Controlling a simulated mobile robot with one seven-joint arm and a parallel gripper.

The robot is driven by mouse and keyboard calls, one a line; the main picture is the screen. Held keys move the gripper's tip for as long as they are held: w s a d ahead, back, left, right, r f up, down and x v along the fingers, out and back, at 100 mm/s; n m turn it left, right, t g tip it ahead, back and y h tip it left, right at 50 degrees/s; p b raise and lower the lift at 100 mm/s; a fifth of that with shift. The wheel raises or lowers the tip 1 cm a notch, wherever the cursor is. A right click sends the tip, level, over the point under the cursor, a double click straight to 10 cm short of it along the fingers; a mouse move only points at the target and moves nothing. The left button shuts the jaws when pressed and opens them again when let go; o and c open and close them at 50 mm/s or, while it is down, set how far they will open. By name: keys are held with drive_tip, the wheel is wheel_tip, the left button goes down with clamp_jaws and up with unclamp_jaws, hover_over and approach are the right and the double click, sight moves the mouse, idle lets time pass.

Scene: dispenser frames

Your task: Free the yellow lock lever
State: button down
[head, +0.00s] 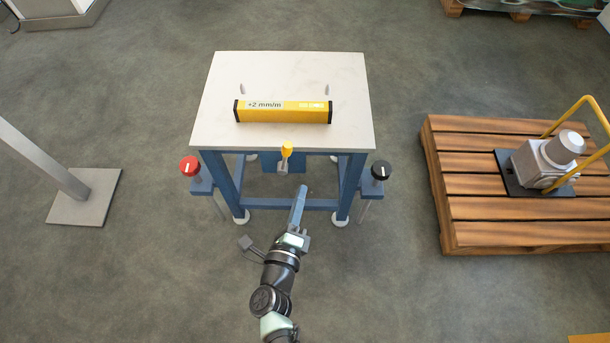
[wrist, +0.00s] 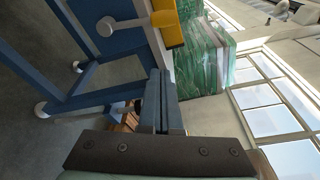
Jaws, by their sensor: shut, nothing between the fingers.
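The yellow lock lever (head: 286,148) sits at the middle of the table's front edge, its yellow grip upward on a short grey stem. In the wrist view the lever's yellow grip (wrist: 167,30) shows at the top, with its grey arm leading left to a round grey pivot (wrist: 106,26) on the blue frame. My gripper (head: 302,189) is in front of the table, just below and right of the lever and apart from it. Its two blue-grey fingers (wrist: 160,73) are shut together with nothing between them; their tips point toward the yellow grip.
The white-topped table (head: 230,75) carries a yellow spirit level (head: 283,111) marked "+2 mm/m". A red knob (head: 190,164) and a black knob (head: 381,170) stand at the front corners. A wooden pallet (head: 470,215) with a grey machine is at right. The floor before the table is clear.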

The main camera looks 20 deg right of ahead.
drive_tip(key=shift+v, duration=1.75)
